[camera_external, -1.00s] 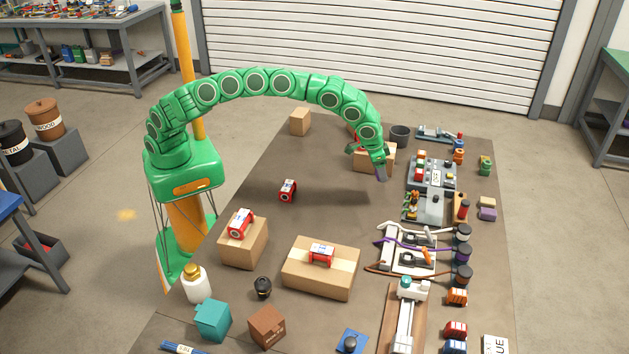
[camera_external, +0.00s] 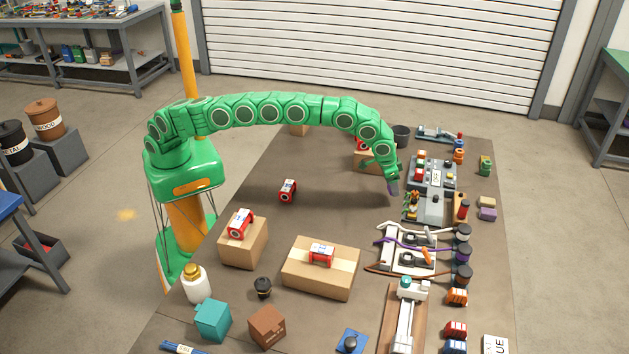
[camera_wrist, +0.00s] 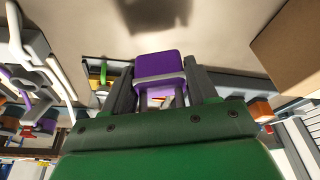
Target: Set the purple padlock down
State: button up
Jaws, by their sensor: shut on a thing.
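The purple padlock (camera_wrist: 158,66) is between the two grey fingers of my gripper (camera_wrist: 160,90) in the wrist view, with its shackle toward the palm. In the external view my gripper (camera_external: 391,178) points down over the right part of the table.
A grey panel unit (camera_external: 428,207) with small parts stands just right of my gripper. A white fixture with cables (camera_external: 408,248) lies nearer the camera. A cardboard box (camera_external: 366,161) is behind the gripper. The table middle (camera_external: 345,215) is clear.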

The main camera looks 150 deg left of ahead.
jog(key=shift+w+a+f, duration=0.2)
jog(key=shift+w+f, duration=0.05)
jog(key=shift+f, duration=1.65)
jog(key=o, duration=1.1)
jog(key=shift+f, duration=0.15)
jog(key=shift+o, duration=0.2)
jog(key=v, duration=1.2)
